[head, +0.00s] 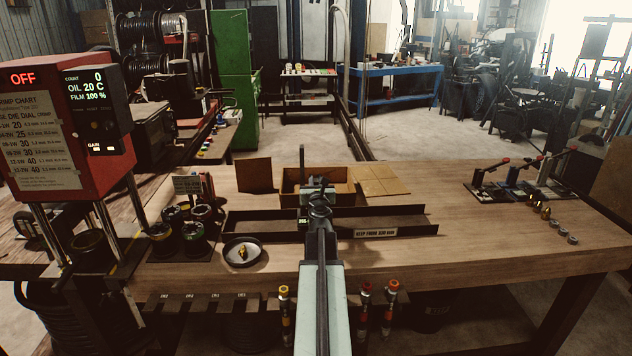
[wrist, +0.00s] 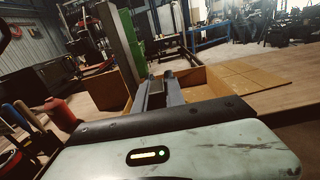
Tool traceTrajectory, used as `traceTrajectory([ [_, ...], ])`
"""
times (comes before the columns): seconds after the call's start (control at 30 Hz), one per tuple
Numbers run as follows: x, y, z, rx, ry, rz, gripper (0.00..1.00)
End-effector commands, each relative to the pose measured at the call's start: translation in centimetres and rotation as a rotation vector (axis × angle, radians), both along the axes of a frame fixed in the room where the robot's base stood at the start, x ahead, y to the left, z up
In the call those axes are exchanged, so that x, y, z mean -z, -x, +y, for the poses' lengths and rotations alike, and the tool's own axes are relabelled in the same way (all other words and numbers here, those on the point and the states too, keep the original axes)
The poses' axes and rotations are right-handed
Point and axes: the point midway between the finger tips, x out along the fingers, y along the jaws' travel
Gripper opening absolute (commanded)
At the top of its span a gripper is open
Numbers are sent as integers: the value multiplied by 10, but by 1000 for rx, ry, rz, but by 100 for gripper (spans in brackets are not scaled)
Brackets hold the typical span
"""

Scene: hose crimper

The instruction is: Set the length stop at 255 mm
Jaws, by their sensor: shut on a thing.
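The length stop (head: 303,217) sits on the long dark trough (head: 395,212) on the bench. It has a thin upright post (head: 302,165) and a small lit readout whose digits are too small to read surely. My gripper (head: 319,190) reaches over the trough from the front, just right of the post, and is shut on the length stop. The exact grip is mostly hidden by my own arm. In the wrist view the fingers (wrist: 164,90) are close together, with a grey post (wrist: 120,45) to their left.
An open cardboard box (head: 345,185) stands behind the trough. A round dish (head: 242,251) with a brass fitting and a die rack (head: 185,235) lie left. The red crimper (head: 60,120) shows OFF. Levers (head: 520,180) stand at the right.

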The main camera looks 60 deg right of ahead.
Motion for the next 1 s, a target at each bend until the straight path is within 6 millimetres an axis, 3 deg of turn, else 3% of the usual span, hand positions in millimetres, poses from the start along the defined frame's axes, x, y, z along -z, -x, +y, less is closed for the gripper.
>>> traceTrajectory([
  [0.77,0,0,1,1,0,0,0],
  [0.8,0,0,1,1,0,0,20],
  [0.87,0,0,1,1,0,0,36],
  [1.0,0,0,0,1,0,0,36],
])
